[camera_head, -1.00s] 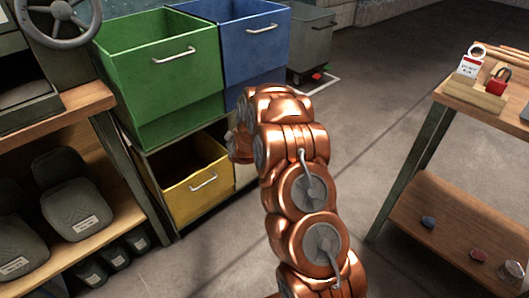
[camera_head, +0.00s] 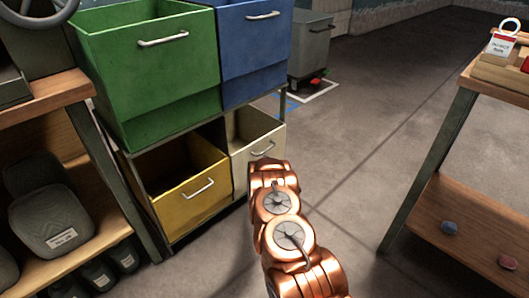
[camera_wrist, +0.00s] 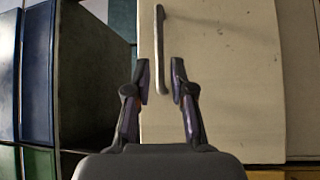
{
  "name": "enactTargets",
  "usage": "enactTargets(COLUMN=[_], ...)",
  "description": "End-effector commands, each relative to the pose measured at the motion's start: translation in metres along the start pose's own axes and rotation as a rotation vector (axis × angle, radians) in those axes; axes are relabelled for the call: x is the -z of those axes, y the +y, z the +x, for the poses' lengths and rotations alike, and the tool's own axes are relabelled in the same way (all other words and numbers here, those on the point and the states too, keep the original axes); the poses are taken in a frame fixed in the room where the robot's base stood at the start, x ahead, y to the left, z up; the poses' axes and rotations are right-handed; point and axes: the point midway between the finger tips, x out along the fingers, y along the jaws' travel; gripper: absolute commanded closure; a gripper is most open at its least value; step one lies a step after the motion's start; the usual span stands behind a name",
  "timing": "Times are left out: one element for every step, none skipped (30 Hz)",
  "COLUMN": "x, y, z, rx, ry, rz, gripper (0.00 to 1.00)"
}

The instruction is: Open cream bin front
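The cream bin (camera_head: 243,160) sits in the lower right of the bin rack, below the blue bin and right of the yellow one. Its upper opening shows some of the inside. Its front (camera_wrist: 225,80) fills much of the wrist view. The metal bar handle (camera_wrist: 159,30) runs up and down in that view. My gripper (camera_wrist: 161,75) is open, with the handle's lower end between its two fingers in the picture. I cannot tell whether they touch it. In the head view my arm covers part of the bin and hides the fingers.
The green bin (camera_head: 155,85) and blue bin (camera_head: 255,60) are above; the yellow bin (camera_head: 190,205) stands open at left. Shelves (camera_head: 60,85) are at far left and a wooden bench (camera_head: 500,85) at right. The floor between is clear. A grey wheeled bin (camera_head: 312,45) is behind.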

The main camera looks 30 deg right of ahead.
Motion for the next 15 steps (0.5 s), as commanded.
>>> enactTargets(x=[-0.002, -0.002, -0.003, -0.004, -0.005, -0.005, -0.006, -0.006, -0.006, -0.006, -0.006, -0.006, -0.005, -0.005, -0.005], y=[-0.001, -0.001, -0.001, -0.001, -0.001, -0.001, 0.000, 0.000, 0.000, -0.001, -0.002, -0.001, -0.001, 0.000, 0.000], z=[0.002, 0.004, 0.008, 0.011, 0.014, 0.020, 0.025, 0.029, 0.034, 0.038, 0.042, 0.047, 0.051, 0.054, 0.059], rx=[-0.004, -0.004, -0.004, -0.003, -0.003, -0.005, -0.007, -0.009, -0.008, -0.005, -0.003, -0.004, -0.006, -0.007, -0.006], ry=[-0.002, -0.003, -0.004, -0.005, -0.005, -0.006, -0.006, -0.006, -0.006, -0.006, -0.007, -0.006, -0.006, -0.005, -0.005], rz=[-0.003, -0.003, -0.003, -0.003, -0.003, -0.003, -0.002, -0.002, -0.002, -0.002, -0.002, -0.001, -0.001, -0.001, -0.001], gripper=[0.77, 0.77, 0.77, 0.77, 0.77, 0.77, 0.77, 0.77, 0.77, 0.77, 0.77, 0.77, 0.77, 0.77, 0.77])
